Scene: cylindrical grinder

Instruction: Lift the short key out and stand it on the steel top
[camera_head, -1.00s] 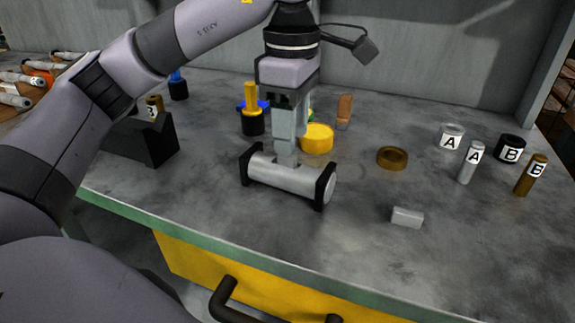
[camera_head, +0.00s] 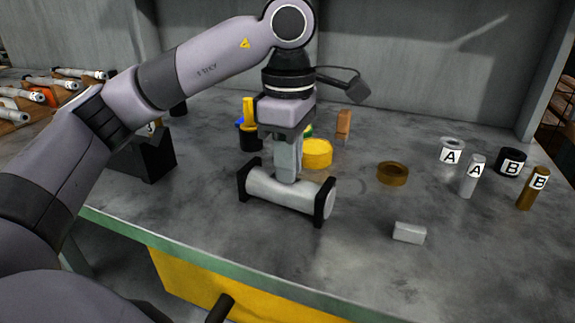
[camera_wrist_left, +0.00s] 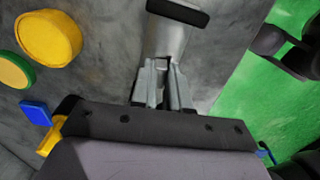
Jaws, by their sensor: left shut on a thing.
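A pale steel shaft (camera_head: 285,193) lies across two black end supports on the steel top (camera_head: 350,255). My left gripper (camera_head: 288,178) points down at the middle of the shaft, its fingertips at the shaft's upper side. It is shut on the short key, which the fingers hide almost entirely. In the left wrist view the closed fingers (camera_wrist_left: 162,90) meet over the shaft (camera_wrist_left: 168,42), with one black support beyond. I cannot tell whether the key is still seated in the shaft. My right gripper is not in view.
A loose grey block (camera_head: 409,232) lies front right, and a brown ring (camera_head: 393,173) behind it. Labelled A and B rings and pins stand at the right. A yellow disc (camera_head: 316,153) is behind the shaft; a black block (camera_head: 145,157) is left. Bare steel lies between shaft and grey block.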

